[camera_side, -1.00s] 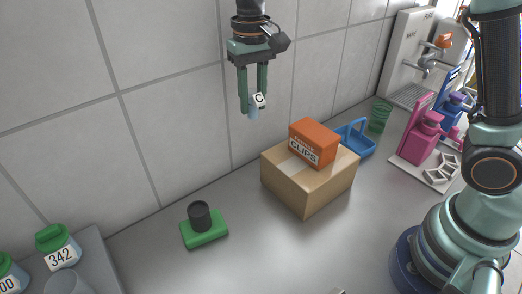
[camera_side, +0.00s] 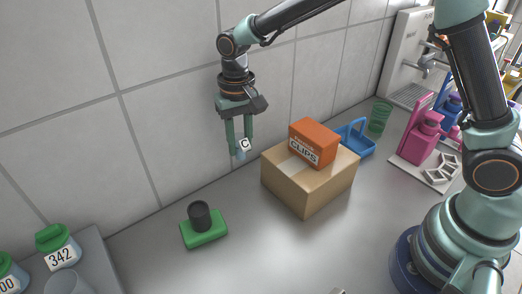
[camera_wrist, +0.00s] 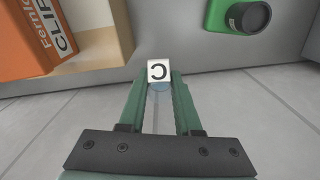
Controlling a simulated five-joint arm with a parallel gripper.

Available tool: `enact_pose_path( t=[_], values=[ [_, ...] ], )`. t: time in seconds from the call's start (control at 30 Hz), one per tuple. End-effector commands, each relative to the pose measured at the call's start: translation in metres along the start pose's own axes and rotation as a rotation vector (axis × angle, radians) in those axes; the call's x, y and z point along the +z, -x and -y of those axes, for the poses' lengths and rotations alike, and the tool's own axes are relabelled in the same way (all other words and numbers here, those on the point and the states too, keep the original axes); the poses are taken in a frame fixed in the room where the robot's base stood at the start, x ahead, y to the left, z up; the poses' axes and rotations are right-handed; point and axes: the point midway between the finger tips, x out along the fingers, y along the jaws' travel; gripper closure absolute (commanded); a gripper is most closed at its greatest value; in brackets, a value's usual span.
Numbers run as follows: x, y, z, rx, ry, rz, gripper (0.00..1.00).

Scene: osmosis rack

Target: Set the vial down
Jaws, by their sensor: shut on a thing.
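My gripper (camera_side: 239,150) is shut on a small pale blue vial (camera_side: 241,154) with a white label marked C. It holds the vial in the air, left of the cardboard box and above and right of the green block. In the wrist view the vial's white label (camera_wrist: 158,71) shows between the fingertips of my gripper (camera_wrist: 160,84). Most of the vial's body is hidden or small there. Below, a green block (camera_side: 204,232) on the counter carries a black cylinder (camera_side: 199,215), whose inside I cannot make out.
A cardboard box (camera_side: 309,190) bears an orange clips box (camera_side: 314,143). A blue basket (camera_side: 356,140) and a green cup (camera_side: 380,117) stand behind it. Green-capped bottles (camera_side: 55,245) stand on a grey tray (camera_side: 98,265) at left. Counter in front of the green block is clear.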

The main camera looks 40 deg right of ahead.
Motion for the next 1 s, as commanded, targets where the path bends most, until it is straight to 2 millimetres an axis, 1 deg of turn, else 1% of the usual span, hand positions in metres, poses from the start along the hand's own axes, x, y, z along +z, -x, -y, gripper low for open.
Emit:
enact_pose_path(
  t=[0.03, 0.1, 0.2, 0.3, 0.47, 0.57, 0.73, 0.8, 1.0],
  values=[
    [0.001, -0.014, -0.001, 0.003, 0.000, 0.005, 1.00],
    [0.001, -0.030, -0.001, 0.003, 0.000, 0.004, 1.00],
    [0.001, -0.048, -0.001, 0.003, 0.000, 0.004, 1.00],
    [0.000, -0.059, 0.000, 0.001, 0.000, 0.002, 1.00],
    [0.000, -0.067, 0.000, 0.000, 0.000, 0.000, 1.00],
    [0.000, -0.077, 0.000, 0.001, 0.000, 0.002, 1.00],
    [0.001, -0.100, 0.000, 0.002, 0.000, 0.003, 1.00],
    [0.000, -0.103, 0.000, 0.000, 0.000, 0.000, 1.00],
    [0.000, -0.102, 0.000, -0.001, 0.000, -0.001, 1.00]
  ],
)
